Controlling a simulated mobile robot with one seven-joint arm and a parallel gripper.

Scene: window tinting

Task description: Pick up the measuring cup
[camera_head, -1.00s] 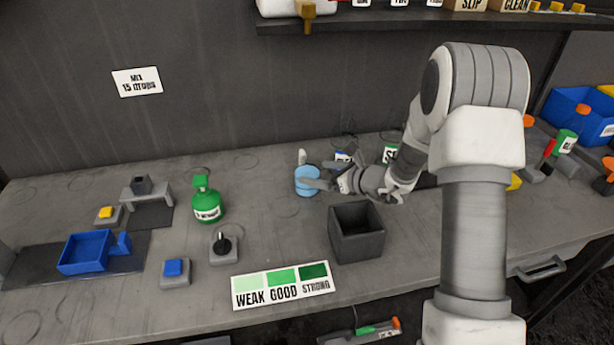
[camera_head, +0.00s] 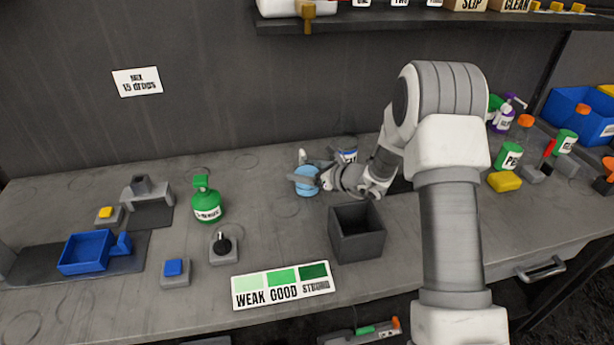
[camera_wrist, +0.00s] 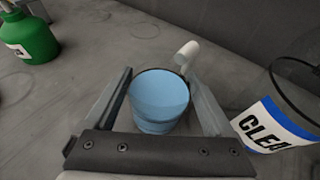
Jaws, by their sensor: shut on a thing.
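The measuring cup (camera_head: 307,183) is light blue with a short white handle, and it stands on the grey bench. In the wrist view the measuring cup (camera_wrist: 159,98) sits upright between the two fingers, its handle at the far right side. My gripper (camera_head: 304,178) reaches in from the right with its fingers around the cup. In the wrist view my gripper (camera_wrist: 158,100) is shut on it. I cannot see a clear gap between the cup and the bench.
A dark open box (camera_head: 357,232) stands just in front of my gripper. A green bottle (camera_head: 208,200) is to the left. A container labelled CLEA (camera_wrist: 275,125) stands close on the right in the wrist view. A WEAK GOOD STRONG card (camera_head: 281,285) lies in front.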

